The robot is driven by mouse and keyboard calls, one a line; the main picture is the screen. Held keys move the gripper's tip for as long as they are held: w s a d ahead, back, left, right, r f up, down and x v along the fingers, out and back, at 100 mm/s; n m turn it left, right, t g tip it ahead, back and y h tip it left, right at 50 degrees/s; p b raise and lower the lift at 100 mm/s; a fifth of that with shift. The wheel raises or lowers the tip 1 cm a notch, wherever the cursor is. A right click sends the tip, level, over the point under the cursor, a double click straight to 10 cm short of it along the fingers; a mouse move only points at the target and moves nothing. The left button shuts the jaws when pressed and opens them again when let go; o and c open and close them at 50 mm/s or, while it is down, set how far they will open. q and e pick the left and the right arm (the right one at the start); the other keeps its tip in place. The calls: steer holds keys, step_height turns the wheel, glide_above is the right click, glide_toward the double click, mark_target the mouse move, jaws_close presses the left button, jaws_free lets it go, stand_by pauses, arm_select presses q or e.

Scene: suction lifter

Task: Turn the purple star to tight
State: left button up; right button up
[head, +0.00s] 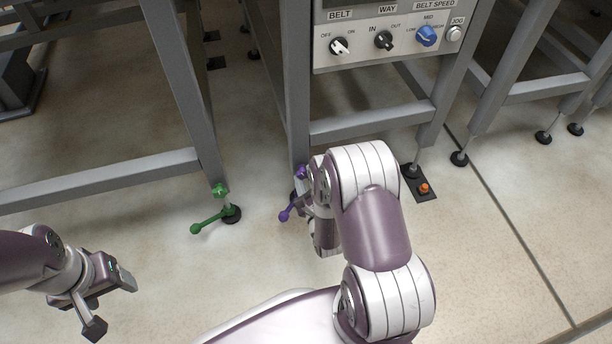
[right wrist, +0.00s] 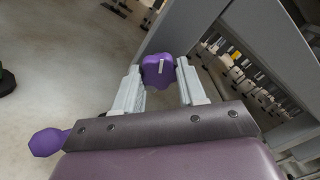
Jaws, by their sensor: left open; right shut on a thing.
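The purple star (head: 302,171) is a knob on the foot of the middle grey leg, partly hidden by my right arm in the head view. In the right wrist view the purple star (right wrist: 153,72) sits between the fingertips of my right gripper (right wrist: 160,78), which is shut on it. A short white mark shows on the star. A purple lever (head: 287,213) with a ball end sticks out below it; its ball (right wrist: 48,142) shows at the lower left of the wrist view. My left gripper (head: 109,303) is open and empty over the floor at the lower left.
A green star (head: 220,190) and a green lever (head: 207,223) are on the foot to the left. A black floor plate with an orange knob (head: 424,188) lies to the right. A control panel (head: 390,38) hangs above. Floor between the left gripper and the green lever is clear.

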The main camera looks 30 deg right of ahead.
steer(key=m+p, duration=0.1)
steer(key=m, duration=0.3)
steer(key=shift+m, duration=0.4)
steer(key=shift+f+m, duration=0.1)
steer(key=shift+m, duration=0.2)
steer(key=o, duration=1.1)
steer(key=shift+c, duration=0.2)
